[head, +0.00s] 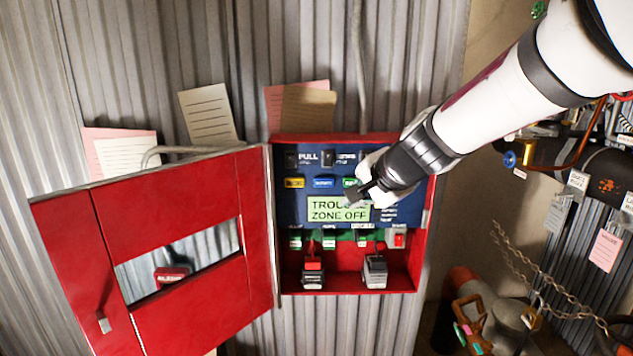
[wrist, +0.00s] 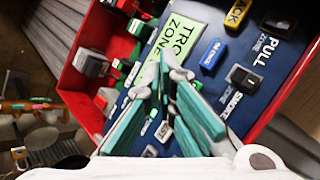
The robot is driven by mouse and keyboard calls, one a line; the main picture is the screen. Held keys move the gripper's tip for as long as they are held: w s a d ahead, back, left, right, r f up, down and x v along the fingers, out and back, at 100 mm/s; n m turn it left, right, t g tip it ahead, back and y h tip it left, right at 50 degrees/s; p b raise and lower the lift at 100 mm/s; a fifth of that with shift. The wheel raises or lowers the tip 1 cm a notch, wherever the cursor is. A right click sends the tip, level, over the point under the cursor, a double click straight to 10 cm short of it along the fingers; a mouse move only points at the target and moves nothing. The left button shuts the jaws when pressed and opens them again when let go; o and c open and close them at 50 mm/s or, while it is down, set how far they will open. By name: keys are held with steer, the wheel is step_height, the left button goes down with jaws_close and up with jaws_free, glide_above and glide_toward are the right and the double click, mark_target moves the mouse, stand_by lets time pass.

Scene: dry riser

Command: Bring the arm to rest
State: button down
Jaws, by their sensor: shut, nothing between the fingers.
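My gripper (head: 358,197) reaches in from the upper right, in front of the blue panel of an open red box (head: 350,285). In the wrist view its teal-sided fingers (wrist: 163,68) are together at the tips with nothing between them. The tips overlap the view of the green display (head: 325,209), which reads "TROU... ZONE OFF"; part of its text is hidden behind the gripper. I cannot tell whether the tips touch the panel. The display also shows in the wrist view (wrist: 183,30).
The box's red door (head: 180,300) with a window hangs open to the left. A red-topped block (head: 313,272) and a grey block (head: 375,271) stand at the box bottom. A red switch (head: 398,240) sits lower right. Pipes, tags and a chain (head: 545,265) are at right.

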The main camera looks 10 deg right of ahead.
steer(key=s+r+n+g, duration=0.2)
steer(key=s+n, duration=0.5)
steer(key=s, duration=0.9)
steer(key=s+d+f+n+h, duration=0.1)
steer(key=s+d+n, duration=0.1)
steer(key=s, duration=0.5)
steer(key=s+d+f+n+g+h, duration=0.1)
steer(key=s+d+f+n+h, duration=0.1)
steer(key=s, duration=0.6)
steer(key=shift+d, duration=0.5)
steer(key=shift+w, duration=0.1)
